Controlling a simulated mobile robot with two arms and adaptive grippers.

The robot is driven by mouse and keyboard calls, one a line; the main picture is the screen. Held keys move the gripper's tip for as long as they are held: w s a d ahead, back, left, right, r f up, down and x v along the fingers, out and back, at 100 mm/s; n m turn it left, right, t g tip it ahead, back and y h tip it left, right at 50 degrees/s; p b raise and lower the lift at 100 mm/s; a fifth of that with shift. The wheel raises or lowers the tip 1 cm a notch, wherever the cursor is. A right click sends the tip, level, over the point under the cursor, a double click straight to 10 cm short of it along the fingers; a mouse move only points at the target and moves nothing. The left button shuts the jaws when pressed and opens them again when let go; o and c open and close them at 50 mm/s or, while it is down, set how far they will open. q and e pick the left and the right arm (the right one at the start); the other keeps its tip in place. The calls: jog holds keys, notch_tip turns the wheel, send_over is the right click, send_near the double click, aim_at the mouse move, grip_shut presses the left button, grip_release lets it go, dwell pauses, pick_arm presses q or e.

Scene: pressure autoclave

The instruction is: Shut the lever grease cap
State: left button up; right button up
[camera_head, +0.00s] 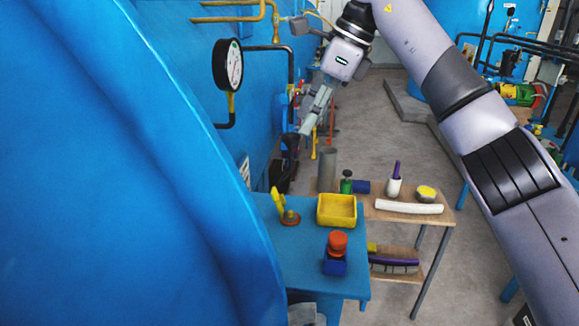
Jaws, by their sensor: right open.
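On the blue table (309,250) stands a small fitting with a round orange-brown base (290,217) and a yellow upright piece (277,203) rising at its left side. It looks like the lever grease cap, with the yellow part raised, but it is too small to be sure. My right gripper (306,128) is open and empty. Its arm comes in from the right, and it hangs above and beyond the table, well apart from the fitting. My left gripper does not show.
A yellow tray (337,223) and a red-and-blue item (336,265) stand on the blue table. Behind is a wooden table (430,214) with several small items. A big blue vessel (110,180) fills the left, with a gauge (229,66).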

aim_at(275, 189)
jog(key=p+x, duration=0.3)
jog(key=x, duration=1.4)
jog(key=shift+s+p, duration=0.1)
jog(key=shift+p, duration=0.3)
jog(key=shift+c, duration=0.2)
jog(key=shift+f, duration=0.1)
grip_shut()
